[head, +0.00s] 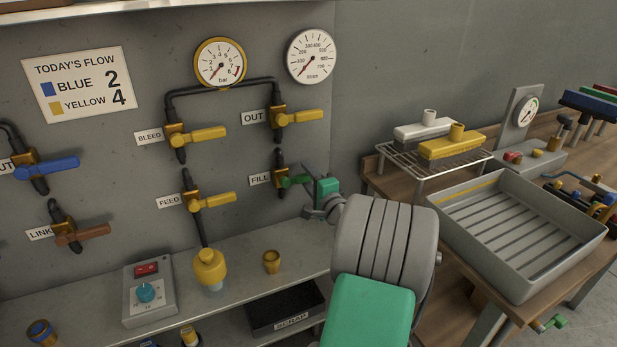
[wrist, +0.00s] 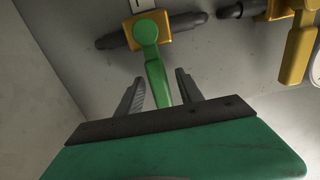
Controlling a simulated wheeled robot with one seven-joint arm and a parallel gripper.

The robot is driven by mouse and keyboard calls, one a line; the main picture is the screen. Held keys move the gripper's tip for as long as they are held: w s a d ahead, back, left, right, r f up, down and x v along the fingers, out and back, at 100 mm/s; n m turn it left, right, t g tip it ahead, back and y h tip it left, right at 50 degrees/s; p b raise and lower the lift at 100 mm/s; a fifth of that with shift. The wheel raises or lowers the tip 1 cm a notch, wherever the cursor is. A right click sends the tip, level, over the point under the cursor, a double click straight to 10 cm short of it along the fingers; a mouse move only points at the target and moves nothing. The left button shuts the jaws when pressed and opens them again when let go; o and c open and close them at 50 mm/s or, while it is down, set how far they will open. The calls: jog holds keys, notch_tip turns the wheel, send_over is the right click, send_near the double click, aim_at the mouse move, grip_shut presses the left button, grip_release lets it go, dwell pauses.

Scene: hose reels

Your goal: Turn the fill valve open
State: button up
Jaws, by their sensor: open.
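The fill valve has a green lever handle (head: 292,181) on a brass body (head: 281,185), with a FILL label (head: 260,179) to its left in the head view. The lever sticks out to the right, across the upright dark pipe. In the wrist view the green lever (wrist: 155,72) reaches down between the fingers of my gripper (wrist: 160,90). The gripper is open, with a finger on each side of the lever's end and a gap beside it. In the head view my gripper (head: 312,180) is at the lever's right end, and its fingers are small there.
The OUT valve (head: 297,117) with a yellow lever is above, and the FEED valve (head: 213,201) is to the left. Two gauges (head: 219,63) are higher on the wall. A brass cup (head: 272,262) stands on the shelf below. A grey tray (head: 520,235) is on the bench at right.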

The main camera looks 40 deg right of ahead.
jog(key=shift+c, duration=0.5)
grip_shut()
dwell(0.9)
